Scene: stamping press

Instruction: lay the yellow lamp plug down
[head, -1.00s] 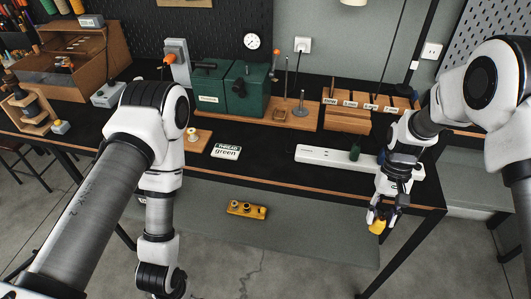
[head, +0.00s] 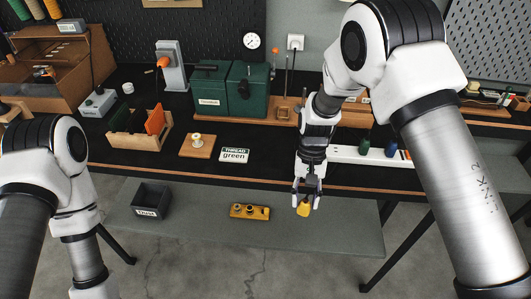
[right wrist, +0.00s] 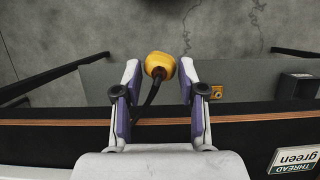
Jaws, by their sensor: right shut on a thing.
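The yellow lamp plug (head: 305,209) is between the fingertips of my right gripper (head: 307,196), in front of the table's front edge and above the grey lower surface. In the right wrist view the plug (right wrist: 159,65) sits between the tips of the shut-on-it gripper (right wrist: 160,78). A dark cord runs from it back between the fingers. The white power strip (head: 343,154) lies on the table behind, partly hidden by my right arm. A green plug (head: 365,146) and a blue plug (head: 391,148) stand at it. My left gripper is out of view.
On the black table (head: 290,174) are a green-thread card (head: 235,155), a spool on a wooden board (head: 197,146), a wooden rack (head: 137,139) and green boxes (head: 246,90). Below are a dark bin (head: 152,201) and a yellow block with knobs (head: 250,211). The front table strip beside the card is clear.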

